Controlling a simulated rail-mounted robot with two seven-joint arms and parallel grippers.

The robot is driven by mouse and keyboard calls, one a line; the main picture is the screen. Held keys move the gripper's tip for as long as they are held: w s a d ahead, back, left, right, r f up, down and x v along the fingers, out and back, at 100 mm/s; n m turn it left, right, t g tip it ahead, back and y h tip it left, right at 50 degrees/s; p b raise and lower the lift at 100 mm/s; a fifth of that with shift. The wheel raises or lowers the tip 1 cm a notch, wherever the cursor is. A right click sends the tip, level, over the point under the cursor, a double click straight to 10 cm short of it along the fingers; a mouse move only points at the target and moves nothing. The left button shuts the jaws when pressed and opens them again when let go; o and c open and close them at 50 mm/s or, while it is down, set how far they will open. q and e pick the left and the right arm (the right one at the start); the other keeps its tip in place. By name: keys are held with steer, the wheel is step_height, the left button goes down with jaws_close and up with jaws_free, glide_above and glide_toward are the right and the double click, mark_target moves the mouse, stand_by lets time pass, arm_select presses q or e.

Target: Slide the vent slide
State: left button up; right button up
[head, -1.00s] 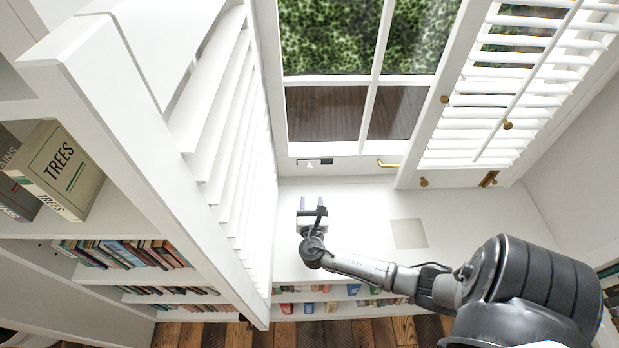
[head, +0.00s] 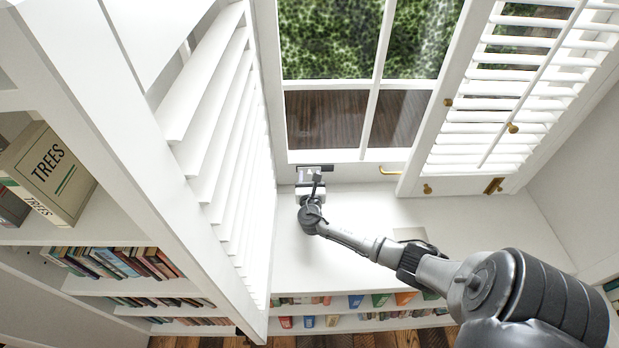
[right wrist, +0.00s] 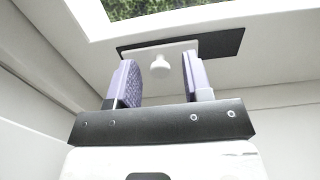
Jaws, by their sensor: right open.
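The vent slide is a white plate with a round white knob (right wrist: 160,67), set over a dark slot (right wrist: 222,44) in the window's bottom rail. The plate covers the left part of the slot, and the dark right part is bare. In the head view the dark slot (head: 327,168) shows just beyond my right gripper (head: 311,174), which hides most of the plate. My right gripper is open, and its purple-padded fingers (right wrist: 160,80) stand left and right of the knob in the right wrist view. I see no finger touching the knob. My left gripper is out of view.
A louvred shutter (head: 215,140) stands open close on the left. Another shutter (head: 490,120) with brass knobs is on the right.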

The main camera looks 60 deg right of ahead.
steer(key=shift+w+d, duration=0.15)
steer(key=shift+d, duration=0.1)
jaws_close()
stand_by(0.4)
